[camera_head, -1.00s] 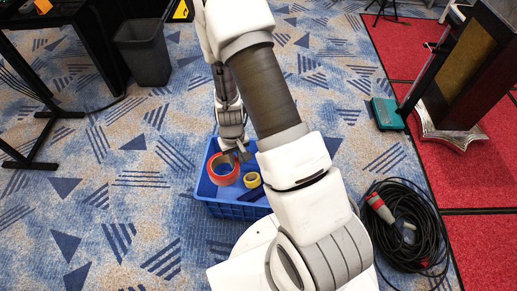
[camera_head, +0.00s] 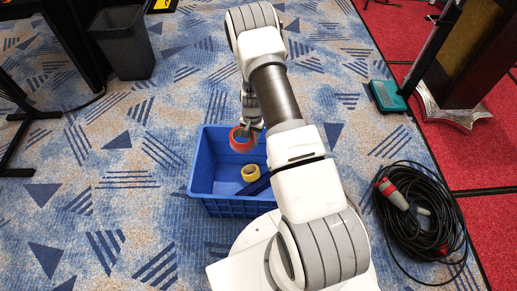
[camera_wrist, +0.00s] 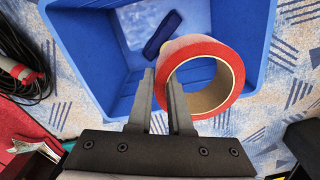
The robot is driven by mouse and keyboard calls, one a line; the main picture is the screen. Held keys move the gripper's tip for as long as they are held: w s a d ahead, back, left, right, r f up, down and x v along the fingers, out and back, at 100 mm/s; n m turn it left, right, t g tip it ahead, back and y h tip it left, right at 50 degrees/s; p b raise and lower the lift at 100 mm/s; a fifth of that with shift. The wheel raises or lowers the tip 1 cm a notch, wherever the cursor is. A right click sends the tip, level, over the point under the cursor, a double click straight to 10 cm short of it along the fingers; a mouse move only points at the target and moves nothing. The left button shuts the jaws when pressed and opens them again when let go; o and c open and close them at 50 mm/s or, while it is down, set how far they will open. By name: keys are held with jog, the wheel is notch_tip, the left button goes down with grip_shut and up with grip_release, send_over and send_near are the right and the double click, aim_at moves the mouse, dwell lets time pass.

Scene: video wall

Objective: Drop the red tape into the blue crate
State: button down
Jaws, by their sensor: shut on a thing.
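The blue crate (camera_head: 213,208) stands on the carpet in front of my base in the head view; its wall also shows in the wrist view (camera_wrist: 85,62). My gripper (camera_wrist: 170,84) is shut on the red tape (camera_wrist: 232,66), with the roll's wall between the fingers and the roll hanging to the right. In the head view the red tape (camera_head: 236,146) appears over the crate's far right part. The wrist view shows it above the crate, near the rim. My arm hides the crate's right side in the head view.
A yellow tape roll (camera_head: 250,173) and a dark blue item (camera_head: 258,185) lie in the crate. A coiled black cable (camera_head: 422,222) lies at the right. A grey bin (camera_head: 125,42) stands at the back left. Carpet left of the crate is clear.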

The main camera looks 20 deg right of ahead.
notch_tip(320, 180, down, 11)
jog(key=w+d+m+b, duration=0.1)
jog(key=d+m+b, duration=0.1)
jog(key=b, duration=0.3)
jog(key=shift+w+d+f, duration=0.15)
jog(key=shift+d, duration=0.25)
jog(key=c, duration=0.8)
grip_release()
jog(key=shift+o, duration=0.2)
notch_tip(320, 180, up, 18)
jog(key=p, duration=0.4)
jog(key=shift+f, duration=0.25)
